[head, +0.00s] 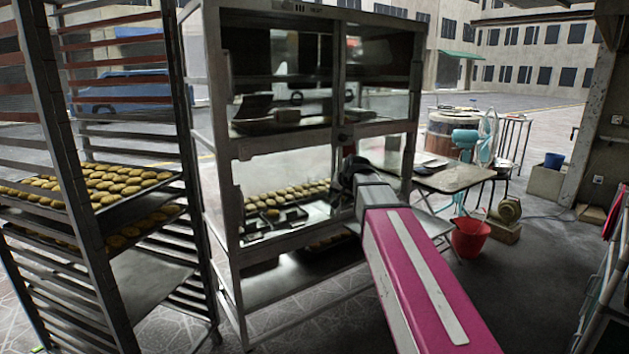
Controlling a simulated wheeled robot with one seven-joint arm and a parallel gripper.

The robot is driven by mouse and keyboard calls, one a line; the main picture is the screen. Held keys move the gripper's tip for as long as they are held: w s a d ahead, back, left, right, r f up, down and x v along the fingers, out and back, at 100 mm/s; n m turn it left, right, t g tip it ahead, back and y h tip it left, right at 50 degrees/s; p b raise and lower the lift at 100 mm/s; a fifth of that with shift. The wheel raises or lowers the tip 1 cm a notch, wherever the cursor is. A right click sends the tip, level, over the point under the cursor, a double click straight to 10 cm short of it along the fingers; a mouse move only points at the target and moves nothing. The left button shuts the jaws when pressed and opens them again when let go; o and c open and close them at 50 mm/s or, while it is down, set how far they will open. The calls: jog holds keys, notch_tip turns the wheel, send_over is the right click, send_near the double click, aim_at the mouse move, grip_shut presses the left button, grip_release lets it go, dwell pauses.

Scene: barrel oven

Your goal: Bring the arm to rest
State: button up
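My arm reaches from the lower right toward the glass-sided metal cabinet (236,255), its magenta link filling the lower middle of the head view. My gripper (350,165) is a small dark shape at the arm's far end, in front of the cabinet's right part near the middle post. Its fingers are too small and dark to make out, so I cannot tell if it is open or shut, or if it touches the cabinet. No held object shows.
A tall rack (75,150) with trays of buns stands at the left. The cabinet holds more buns (285,196). To the right are a small table (455,178), a red bucket (470,238) and a teal fan (487,135). The floor at right is mostly clear.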

jog(key=s+d+f+n+g+h, duration=0.1)
jog(key=s+d+f+g, duration=0.2)
jog(key=s+f, duration=0.9)
jog(key=s+d+f+n+g+h, duration=0.1)
jog(key=s+d+f+g+h, duration=0.1)
jog(key=s+d+f+g, duration=0.2)
jog(key=s+d+f, duration=0.1)
jog(key=s+f, duration=0.3)
jog(key=f, duration=0.3)
jog(key=s+d+f, duration=0.2)
jog(key=s+f, duration=0.2)
jog(key=f, duration=0.3)
jog(key=shift+f, duration=0.2)
